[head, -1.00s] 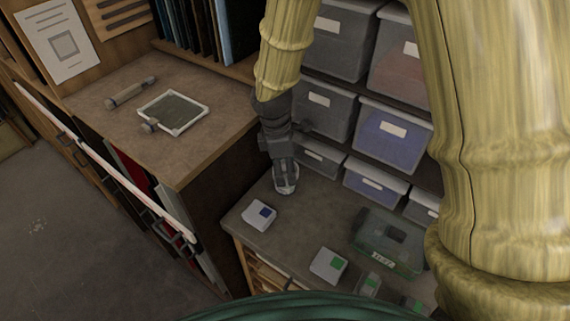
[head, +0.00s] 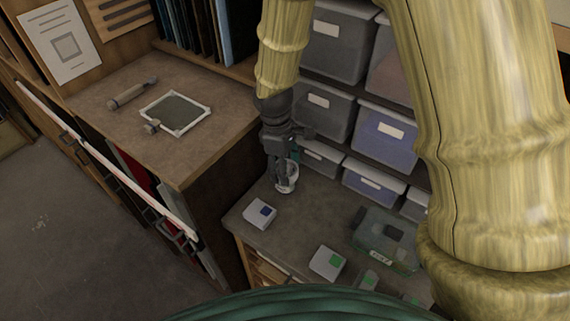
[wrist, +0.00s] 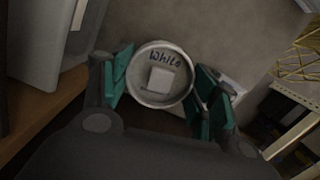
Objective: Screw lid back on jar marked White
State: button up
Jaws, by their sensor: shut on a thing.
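A pale round piece with a raised rim and the handwritten word "White" (wrist: 160,88) shows face-on in the wrist view, with a pale square on its face. My gripper (wrist: 165,75) has its green finger pads on both sides of this piece and is shut on it. In the head view, my gripper (head: 283,166) points down at the whitish jar (head: 286,184) at the back left of the lower bench. The fingers cover part of the jar. I cannot tell how the lid sits on the jar's thread.
A white box with a blue patch (head: 260,214) stands near the jar. A white box with a green patch (head: 327,262) and a clear green-tinted box (head: 385,240) are farther right. Storage bins (head: 373,187) line the back. The higher worktop (head: 190,135) rises at left.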

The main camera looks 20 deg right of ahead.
dwell(0.3)
jog(key=shift+r+m+p, duration=0.1)
jog(key=shift+m+p, duration=0.35)
jog(key=shift+m, duration=0.65)
jog(key=shift+m+p, duration=0.3)
jog(key=shift+m, duration=0.6)
jog(key=shift+m+g, duration=0.3)
jog(key=shift+m, duration=0.7)
jog(key=o, duration=0.9)
jog(key=shift+y, duration=0.3)
jog(key=shift+o, duration=0.2)
jog(key=o, duration=0.3)
